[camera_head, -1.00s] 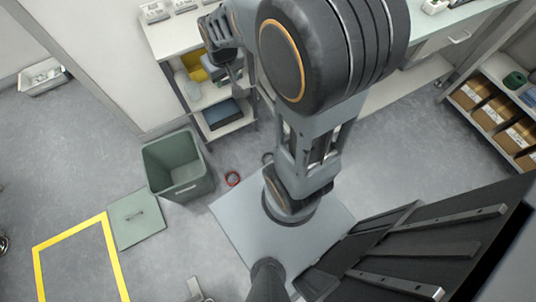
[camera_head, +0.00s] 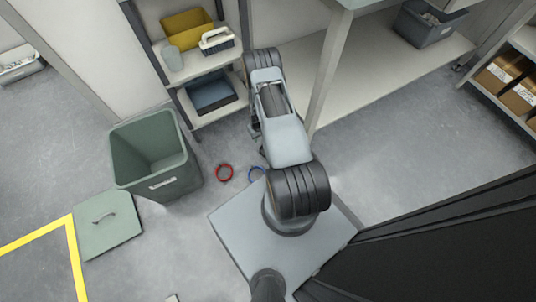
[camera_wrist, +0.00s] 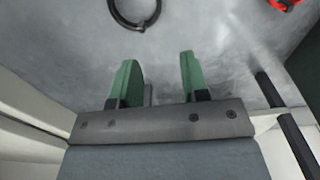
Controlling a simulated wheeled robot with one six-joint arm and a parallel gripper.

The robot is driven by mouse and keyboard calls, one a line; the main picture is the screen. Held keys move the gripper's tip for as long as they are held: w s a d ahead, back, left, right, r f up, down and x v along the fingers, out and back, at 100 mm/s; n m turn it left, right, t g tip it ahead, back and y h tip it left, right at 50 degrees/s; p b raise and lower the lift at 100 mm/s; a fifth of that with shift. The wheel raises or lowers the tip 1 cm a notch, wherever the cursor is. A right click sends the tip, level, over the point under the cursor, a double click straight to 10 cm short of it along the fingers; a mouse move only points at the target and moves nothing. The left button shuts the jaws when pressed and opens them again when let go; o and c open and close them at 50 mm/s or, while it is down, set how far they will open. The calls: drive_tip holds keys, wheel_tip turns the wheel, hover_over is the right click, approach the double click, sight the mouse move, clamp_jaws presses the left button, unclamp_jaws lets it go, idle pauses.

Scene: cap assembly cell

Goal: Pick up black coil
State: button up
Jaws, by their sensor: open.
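The black coil (camera_wrist: 134,12) is a thin dark ring lying on the grey floor at the top edge of the wrist view, partly cut off by the frame. My gripper (camera_wrist: 156,72) shows two green fingers, open with nothing between them. The coil lies beyond the fingertips, slightly left of the gap, and apart from them. In the head view I cannot make out the black coil; my arm covers part of the floor there.

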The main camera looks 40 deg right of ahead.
drive_tip(key=b, duration=0.4)
hover_over(261, 152)
wheel_tip(261, 152, down, 10)
drive_tip(key=shift+d+f, duration=0.1)
drive_tip(key=shift+f, duration=0.15)
drive_tip(key=shift+d+f+b, duration=0.1)
drive_tip(key=shift+f+b, duration=1.75)
drive_tip(key=shift+f, duration=1.05)
clamp_jaws()
